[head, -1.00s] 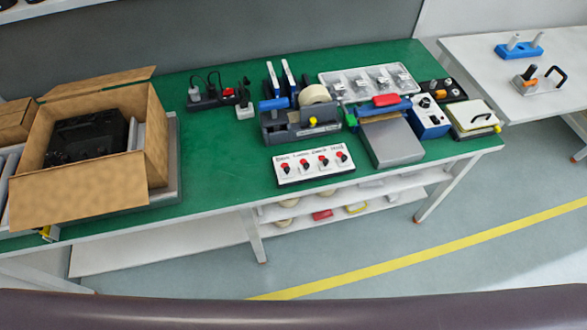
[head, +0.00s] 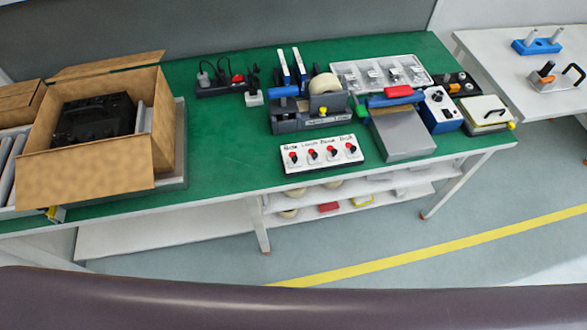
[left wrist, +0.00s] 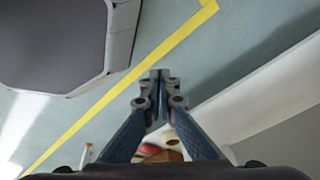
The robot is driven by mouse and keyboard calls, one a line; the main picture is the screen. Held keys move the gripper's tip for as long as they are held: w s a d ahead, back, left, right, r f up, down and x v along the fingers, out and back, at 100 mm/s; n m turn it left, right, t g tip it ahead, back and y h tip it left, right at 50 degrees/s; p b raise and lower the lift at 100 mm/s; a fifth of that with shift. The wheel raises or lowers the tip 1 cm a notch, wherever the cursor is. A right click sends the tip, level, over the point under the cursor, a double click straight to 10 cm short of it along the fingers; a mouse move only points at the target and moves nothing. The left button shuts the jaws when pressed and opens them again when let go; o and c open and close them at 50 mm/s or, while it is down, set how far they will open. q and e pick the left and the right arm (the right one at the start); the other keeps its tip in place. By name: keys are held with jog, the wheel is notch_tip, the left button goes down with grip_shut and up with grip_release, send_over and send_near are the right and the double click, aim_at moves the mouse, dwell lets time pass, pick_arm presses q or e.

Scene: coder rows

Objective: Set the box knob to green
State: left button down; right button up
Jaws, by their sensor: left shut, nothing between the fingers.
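A white panel (head: 322,154) lies near the front edge of the green table. It carries a row of several knobs (head: 332,151) with red and black parts, and small dark labels above them. My left gripper (left wrist: 158,85) shows in the left wrist view, shut and empty, above the floor and apart from the panel. Neither gripper shows in the head view.
The green table (head: 230,150) also holds an open cardboard box (head: 85,170), a tape dispenser (head: 310,108), a grey plate (head: 403,136) and a blue box with a dial (head: 438,110). A white table (head: 500,70) stands right. Floor in front has a yellow line (head: 430,245).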

pick_arm(q)
jog(key=w+d+r+m+t+h+b, duration=0.1)
jog(key=w+d+r+m+t+b, duration=0.25)
jog(key=w+r, duration=0.5)
jog(key=w+d+r+m+t+h+b, duration=0.1)
jog(key=w+d+r+m+t, duration=0.35)
jog(key=w, duration=0.65)
jog(key=w+d+r+m+t+h+b, duration=0.1)
jog(key=d+r+m, duration=0.1)
jog(key=r, duration=0.6)
jog(key=w+d+r+m+t+h+b, duration=0.1)
jog(key=w+d+r+m+b, duration=0.1)
jog(key=d+r, duration=0.3)
jog(key=w+d+r+m+t+h+b, duration=0.1)
jog(key=w+d+r+m+t+h, duration=0.1)
jog(key=r, duration=1.1)
jog(key=shift+d+r+m+b, duration=0.25)
jog(key=shift+d+m+b, duration=0.15)
jog(key=shift+d+m, duration=0.5)
jog(key=shift+a, duration=0.15)
